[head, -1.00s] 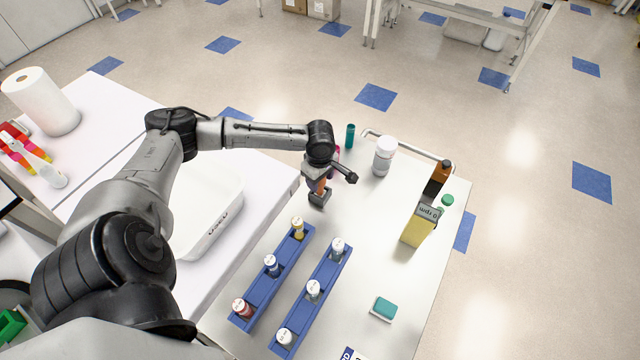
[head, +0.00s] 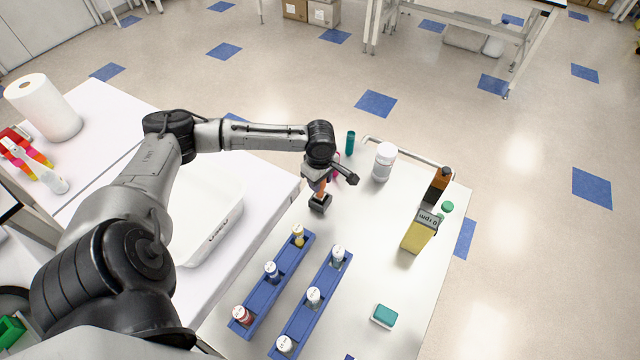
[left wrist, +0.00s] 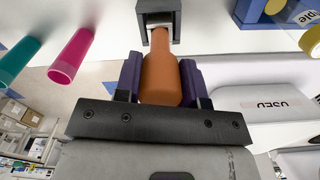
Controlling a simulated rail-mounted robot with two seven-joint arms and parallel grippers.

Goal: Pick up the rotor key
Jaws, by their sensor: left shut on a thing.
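The rotor key has an orange handle (left wrist: 161,78) and a dark square head. My left gripper (left wrist: 162,85) is shut on the handle, with a purple finger on each side of it. In the head view the key's dark head (head: 320,204) hangs below my left gripper (head: 319,184), over or at the white table behind the blue racks. I cannot tell whether the head touches the table. My right gripper is not in view.
Two blue racks (head: 304,310) with capped bottles stand in front of the key. A teal tube (head: 350,143) and white jar (head: 384,162) stand behind; a yellow device (head: 419,233) stands right. A white bin (head: 208,215) is left. The table's middle is clear.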

